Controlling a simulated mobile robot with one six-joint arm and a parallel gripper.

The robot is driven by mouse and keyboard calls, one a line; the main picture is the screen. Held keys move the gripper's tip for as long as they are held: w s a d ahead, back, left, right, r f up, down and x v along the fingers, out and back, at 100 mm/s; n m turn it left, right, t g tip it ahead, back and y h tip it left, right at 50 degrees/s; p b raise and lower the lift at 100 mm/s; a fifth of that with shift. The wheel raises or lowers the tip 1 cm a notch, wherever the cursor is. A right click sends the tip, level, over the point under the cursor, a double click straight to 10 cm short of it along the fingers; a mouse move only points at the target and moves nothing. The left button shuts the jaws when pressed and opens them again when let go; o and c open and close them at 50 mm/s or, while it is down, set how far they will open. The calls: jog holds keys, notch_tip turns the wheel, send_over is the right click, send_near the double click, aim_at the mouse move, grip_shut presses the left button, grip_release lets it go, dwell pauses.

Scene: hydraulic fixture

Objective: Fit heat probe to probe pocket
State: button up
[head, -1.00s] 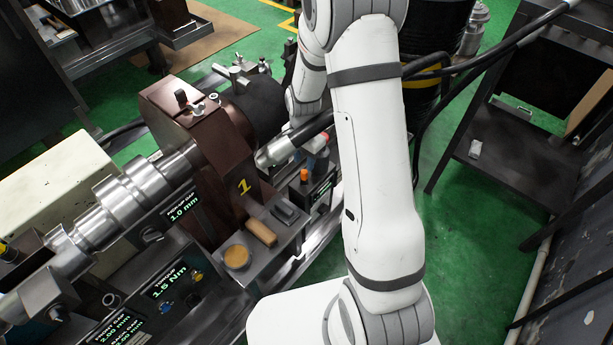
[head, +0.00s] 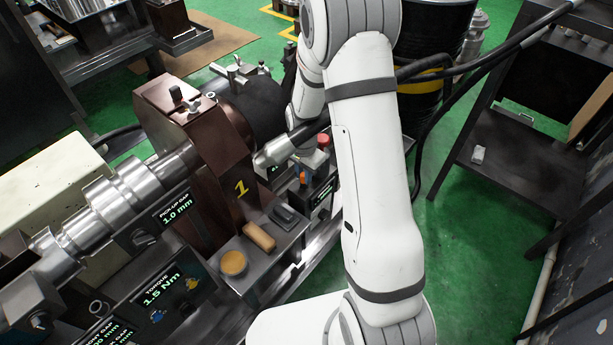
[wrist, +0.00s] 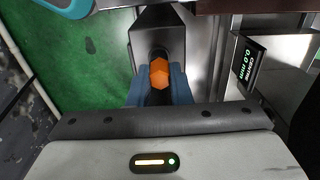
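The heat probe appears to be the part with an orange hexagonal head (wrist: 160,74) and a dark round body, seen nearly end-on in the wrist view. My gripper (wrist: 159,88) has its two blue-grey fingers on either side of this head, very close to it. I cannot tell whether they press on it. A dark grey metal block (wrist: 158,22) lies just beyond the head. The pocket opening is not clearly visible. In the head view, my arm largely hides my gripper. A small orange-topped part (head: 303,178) stands beside the brown housing; I cannot tell if it is the same probe.
The brown housing marked 1 (head: 222,165) stands left of my arm, with a steel shaft (head: 120,195) running left. A tray (head: 288,243) in front holds a yellow disc (head: 233,263) and a tan block (head: 259,237). A display (wrist: 249,66) is close on the right.

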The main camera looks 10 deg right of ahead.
grip_shut()
jog(key=shift+r, duration=0.15)
jog(key=shift+s+r+p, duration=0.1)
jog(key=shift+r+p, duration=1.5)
jog(key=shift+r, duration=0.8)
jog(key=shift+c, duration=0.3)
grip_release()
grip_shut()
